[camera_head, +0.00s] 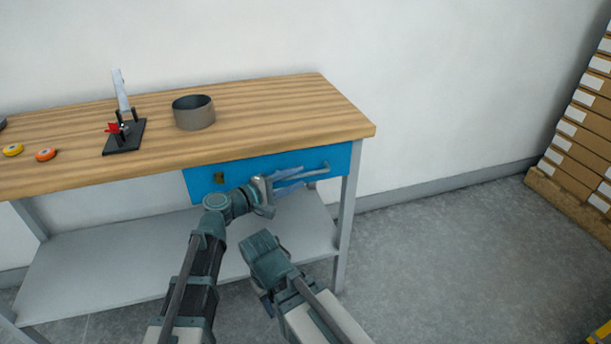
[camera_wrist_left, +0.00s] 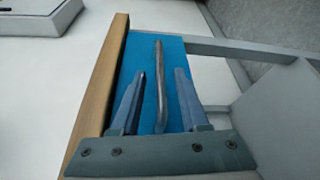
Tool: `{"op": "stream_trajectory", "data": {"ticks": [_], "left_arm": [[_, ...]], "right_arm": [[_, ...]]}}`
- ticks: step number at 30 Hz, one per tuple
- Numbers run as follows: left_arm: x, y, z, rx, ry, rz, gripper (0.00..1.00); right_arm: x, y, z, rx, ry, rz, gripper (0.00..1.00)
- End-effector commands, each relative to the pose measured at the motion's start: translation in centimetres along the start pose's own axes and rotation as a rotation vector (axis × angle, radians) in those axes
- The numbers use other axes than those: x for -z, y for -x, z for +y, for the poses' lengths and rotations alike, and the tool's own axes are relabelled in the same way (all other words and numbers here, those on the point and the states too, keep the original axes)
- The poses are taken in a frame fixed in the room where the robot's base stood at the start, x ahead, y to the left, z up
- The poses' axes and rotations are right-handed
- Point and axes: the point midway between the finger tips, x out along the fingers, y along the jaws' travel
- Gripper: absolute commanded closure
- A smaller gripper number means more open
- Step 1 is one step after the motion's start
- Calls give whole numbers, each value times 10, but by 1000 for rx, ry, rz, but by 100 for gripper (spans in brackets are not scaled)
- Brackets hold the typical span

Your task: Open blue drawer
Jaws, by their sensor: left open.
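The blue drawer (camera_head: 240,171) sits under the right part of the wooden tabletop, and its front looks flush with the table edge. A metal bar handle (camera_head: 318,172) is on its right part. My left gripper (camera_head: 293,181) is open in front of the handle. In the left wrist view, the handle (camera_wrist_left: 160,85) runs between the two spread fingers (camera_wrist_left: 156,95), with blue drawer front (camera_wrist_left: 148,60) behind it. Whether a finger touches the handle I cannot tell. My right arm reaches in low in front of the table; its fingers do not show clearly.
A grey lower shelf (camera_head: 100,275) lies below. Stacked boxes (camera_head: 580,140) stand at the far right; floor between is clear.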

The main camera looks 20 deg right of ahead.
Motion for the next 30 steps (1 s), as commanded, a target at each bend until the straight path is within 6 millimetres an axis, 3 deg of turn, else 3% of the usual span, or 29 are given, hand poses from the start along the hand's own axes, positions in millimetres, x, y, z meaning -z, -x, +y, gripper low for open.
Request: {"op": "stream_trajectory", "data": {"ticks": [1, 7, 20, 27, 30], "left_arm": [[1, -11, 0, 0, 0, -2, 55], [0, -32, 0, 0, 0, 0, 55], [0, -38, 0, 0, 0, 0, 55], [0, -38, 0, 0, -1, 0, 97], [0, -38, 0, 1, -1, 0, 100]], "right_arm": [[0, -1, 0, 0, 0, 0, 50], [0, -3, 0, -1, 0, 0, 50], [0, -3, 0, -1, 0, 0, 50], [0, -3, 0, -1, 0, 0, 50], [0, -3, 0, -1, 0, 0, 50]]}}
